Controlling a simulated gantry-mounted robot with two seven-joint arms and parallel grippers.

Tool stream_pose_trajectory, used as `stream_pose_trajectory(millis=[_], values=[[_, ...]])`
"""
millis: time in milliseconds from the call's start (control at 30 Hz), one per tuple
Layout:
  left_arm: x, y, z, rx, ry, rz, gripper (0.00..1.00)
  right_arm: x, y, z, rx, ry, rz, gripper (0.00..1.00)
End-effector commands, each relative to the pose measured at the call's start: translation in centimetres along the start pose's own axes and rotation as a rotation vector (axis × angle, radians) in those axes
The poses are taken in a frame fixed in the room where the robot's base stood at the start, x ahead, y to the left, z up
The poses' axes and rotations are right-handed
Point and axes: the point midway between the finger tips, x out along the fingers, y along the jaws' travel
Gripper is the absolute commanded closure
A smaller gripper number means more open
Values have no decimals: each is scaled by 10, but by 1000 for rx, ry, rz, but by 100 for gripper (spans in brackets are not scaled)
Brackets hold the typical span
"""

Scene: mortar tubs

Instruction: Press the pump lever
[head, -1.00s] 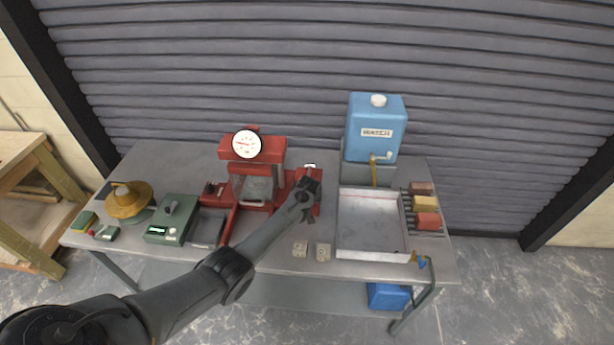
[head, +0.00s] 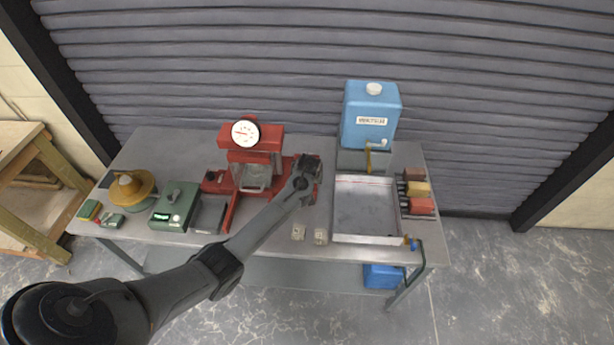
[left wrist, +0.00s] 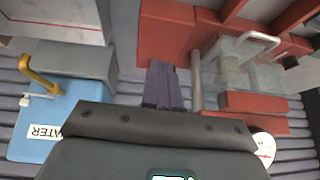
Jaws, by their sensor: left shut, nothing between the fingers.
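The red press (head: 258,136) with a round white gauge (head: 245,133) stands left of centre on the bench. Its red pump part, right of the press frame, is mostly hidden behind my left gripper (head: 308,162) in the head view. The left wrist view shows its red body (left wrist: 166,36) just beyond my shut, empty left fingers (left wrist: 163,68). A grey rod (left wrist: 196,70) stands beside the fingers. I cannot make out the pump lever, nor whether the fingers touch anything. My right gripper is out of view.
A blue water tank (head: 371,110) stands behind a shallow metal tray (head: 395,239) on the right. Coloured blocks (head: 419,189) sit on a rack beside the tray. Two small pale cubes (head: 309,234) lie in front. A green box (head: 175,206) and yellow dish (head: 131,189) stand left.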

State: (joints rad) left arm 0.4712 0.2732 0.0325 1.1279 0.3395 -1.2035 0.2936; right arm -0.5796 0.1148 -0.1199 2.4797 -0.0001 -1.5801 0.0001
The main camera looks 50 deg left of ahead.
Motion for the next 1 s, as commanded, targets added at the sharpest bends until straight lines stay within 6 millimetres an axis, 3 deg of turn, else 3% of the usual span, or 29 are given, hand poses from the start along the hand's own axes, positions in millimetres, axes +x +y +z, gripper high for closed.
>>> stream_pose_trajectory(millis=[200,400,1000], values=[[-23,0,1,2,3,0,100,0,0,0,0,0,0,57],[-33,0,2,1,2,1,100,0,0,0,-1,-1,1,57],[-35,0,2,0,1,1,100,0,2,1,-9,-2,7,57]])
